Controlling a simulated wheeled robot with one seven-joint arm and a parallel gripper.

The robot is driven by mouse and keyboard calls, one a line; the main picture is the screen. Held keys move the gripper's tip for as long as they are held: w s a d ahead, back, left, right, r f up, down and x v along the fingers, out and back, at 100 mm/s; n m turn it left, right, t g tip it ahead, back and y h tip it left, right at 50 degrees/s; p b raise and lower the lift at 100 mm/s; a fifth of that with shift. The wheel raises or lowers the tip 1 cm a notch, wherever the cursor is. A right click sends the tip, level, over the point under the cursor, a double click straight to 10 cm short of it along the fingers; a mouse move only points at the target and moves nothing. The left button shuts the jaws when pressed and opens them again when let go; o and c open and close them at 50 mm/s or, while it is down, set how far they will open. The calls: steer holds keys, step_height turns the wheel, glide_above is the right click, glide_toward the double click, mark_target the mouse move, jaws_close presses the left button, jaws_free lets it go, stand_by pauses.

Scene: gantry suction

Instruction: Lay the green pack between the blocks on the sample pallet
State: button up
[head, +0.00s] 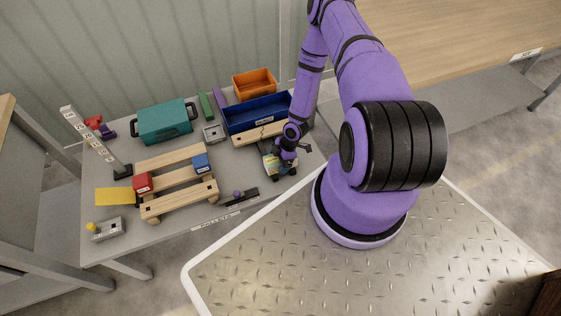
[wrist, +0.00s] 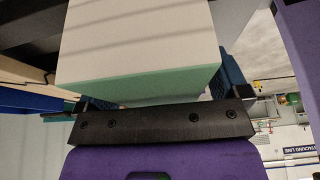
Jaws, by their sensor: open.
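The sample pallet (head: 165,171) is a slatted wooden pallet on the grey table in the head view. A red block (head: 142,182) sits on its left part and a blue block (head: 201,162) on its right part, with bare slats between. My gripper (head: 279,163) is low at the table's right front, right of the pallet. A pale-faced pack with a green side (wrist: 140,50) fills the upper middle of the wrist view, close to my gripper, with dark finger parts at both sides. In the head view, my gripper partly hides what is under it. My gripper is open.
A teal case (head: 165,122), a blue bin (head: 257,114) and an orange bin (head: 254,83) stand behind. A tall marked post (head: 92,140) stands at the left. A dark fixture with a purple knob (head: 239,197) lies at the front edge, between pallet and gripper.

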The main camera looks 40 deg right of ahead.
steer(key=shift+f, duration=0.25)
stand_by(0.5)
steer(key=c, duration=1.2)
